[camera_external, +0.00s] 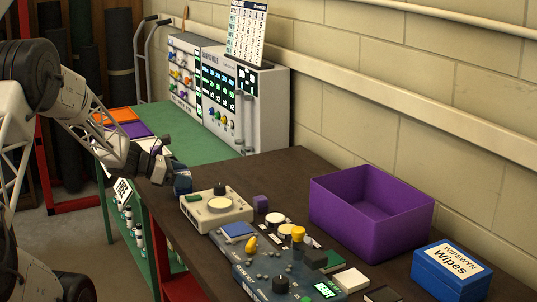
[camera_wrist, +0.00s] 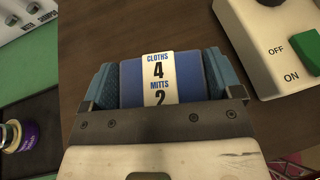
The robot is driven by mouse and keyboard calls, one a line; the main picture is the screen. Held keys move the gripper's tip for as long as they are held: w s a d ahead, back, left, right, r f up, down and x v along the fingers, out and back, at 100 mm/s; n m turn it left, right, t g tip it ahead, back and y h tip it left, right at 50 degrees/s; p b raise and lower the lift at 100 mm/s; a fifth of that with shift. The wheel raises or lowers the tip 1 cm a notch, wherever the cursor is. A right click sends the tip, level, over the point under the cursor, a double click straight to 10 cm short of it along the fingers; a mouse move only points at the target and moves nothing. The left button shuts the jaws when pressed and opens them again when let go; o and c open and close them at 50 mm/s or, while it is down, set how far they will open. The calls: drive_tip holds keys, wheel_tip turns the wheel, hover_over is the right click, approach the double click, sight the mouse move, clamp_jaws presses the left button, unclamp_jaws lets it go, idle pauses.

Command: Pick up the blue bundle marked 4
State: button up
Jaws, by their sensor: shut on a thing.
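The blue bundle (camera_wrist: 132,82) carries a white label reading "CLOTHS 4 MITTS 2" in the wrist view. My gripper (camera_wrist: 162,88) is shut on it, with one blue-padded finger on each side.
A cream switch box (camera_external: 215,211) with a green button stands just right of the bundle. Beyond are a blue control panel (camera_external: 262,262), a purple bin (camera_external: 330,208) and a blue wipes box (camera_external: 452,285). A green bench (camera_external: 190,140) adjoins at the back left.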

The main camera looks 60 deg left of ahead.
drive_tip(key=shift+r, duration=0.2)
drive_tip(key=shift+r, duration=1.2)
drive_tip(key=s+d, duration=0.3)
drive_tip(key=s, duration=0.1)
drive_tip(key=s+d+r, duration=0.1)
drive_tip(key=s+d, duration=0.3)
drive_tip(key=s+d+r, duration=0.1)
drive_tip(key=s+d, duration=0.2)
drive_tip(key=shift+s+d+r, duration=0.1)
drive_tip(key=shift+s+d, duration=0.3)
drive_tip(key=shift+c, duration=0.4)
